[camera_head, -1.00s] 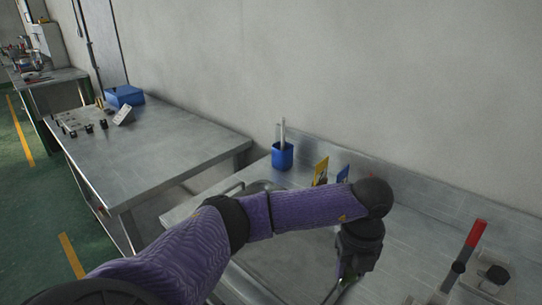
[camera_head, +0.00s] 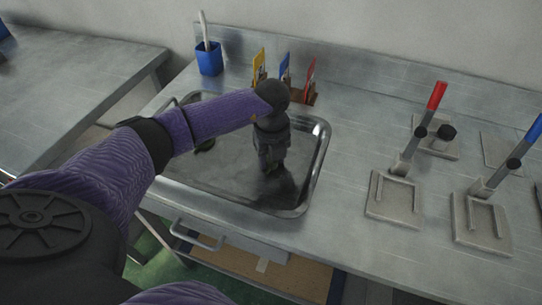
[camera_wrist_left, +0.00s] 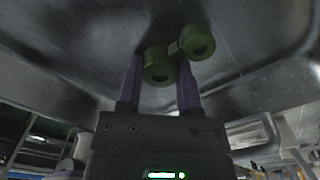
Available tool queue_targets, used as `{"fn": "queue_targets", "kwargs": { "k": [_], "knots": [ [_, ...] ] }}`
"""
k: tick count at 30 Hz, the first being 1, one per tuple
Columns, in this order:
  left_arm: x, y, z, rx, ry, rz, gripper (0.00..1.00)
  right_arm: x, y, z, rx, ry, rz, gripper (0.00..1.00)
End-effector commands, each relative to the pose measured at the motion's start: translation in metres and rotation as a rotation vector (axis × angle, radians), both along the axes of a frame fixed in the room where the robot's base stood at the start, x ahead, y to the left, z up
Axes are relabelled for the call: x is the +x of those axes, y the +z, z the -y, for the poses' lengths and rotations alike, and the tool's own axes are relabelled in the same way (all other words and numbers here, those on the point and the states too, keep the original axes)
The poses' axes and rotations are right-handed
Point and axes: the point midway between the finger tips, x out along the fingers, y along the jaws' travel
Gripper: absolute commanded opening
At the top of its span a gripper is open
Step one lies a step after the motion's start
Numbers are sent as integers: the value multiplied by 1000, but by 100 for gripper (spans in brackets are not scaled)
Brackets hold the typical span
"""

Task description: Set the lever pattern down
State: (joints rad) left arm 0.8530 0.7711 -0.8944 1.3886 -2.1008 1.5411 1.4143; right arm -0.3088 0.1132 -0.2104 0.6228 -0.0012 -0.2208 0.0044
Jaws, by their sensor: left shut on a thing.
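The lever pattern (camera_wrist_left: 158,66) is green, with two round ringed ends joined by a short link, in the left wrist view. My left gripper (camera_wrist_left: 158,85) is shut on it, with one finger on each side of the nearer round end. In the head view my left gripper (camera_head: 271,168) points down over the metal tray (camera_head: 322,150), inside its rim. I cannot tell whether the pattern touches the tray floor. My right gripper is not in view.
A blue cup (camera_head: 209,62) stands behind the tray, with yellow, blue and red cards (camera_head: 284,66) in holders beside it. To the right stand a red-handled fixture (camera_head: 433,105) and a blue-handled fixture (camera_head: 513,163). The tray's left floor looks mostly clear.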

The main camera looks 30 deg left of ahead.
Motion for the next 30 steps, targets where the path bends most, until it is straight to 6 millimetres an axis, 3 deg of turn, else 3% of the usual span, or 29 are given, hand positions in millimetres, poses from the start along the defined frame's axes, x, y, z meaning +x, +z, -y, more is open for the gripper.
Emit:
{"fn": "queue_targets", "kwargs": {
  "k": [6,7,11,20,23,30],
  "knots": [
    [0,-3,0,0,0,0,0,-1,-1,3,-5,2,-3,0],
    [0,-2,0,0,0,0,51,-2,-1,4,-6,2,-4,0],
    [0,-1,0,0,0,0,79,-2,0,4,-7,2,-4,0],
    [0,1,0,0,1,0,80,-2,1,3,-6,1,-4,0],
    [1,19,0,-1,1,3,80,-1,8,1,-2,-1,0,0],
    [1,88,-1,0,0,5,80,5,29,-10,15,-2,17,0]
  ]
}}
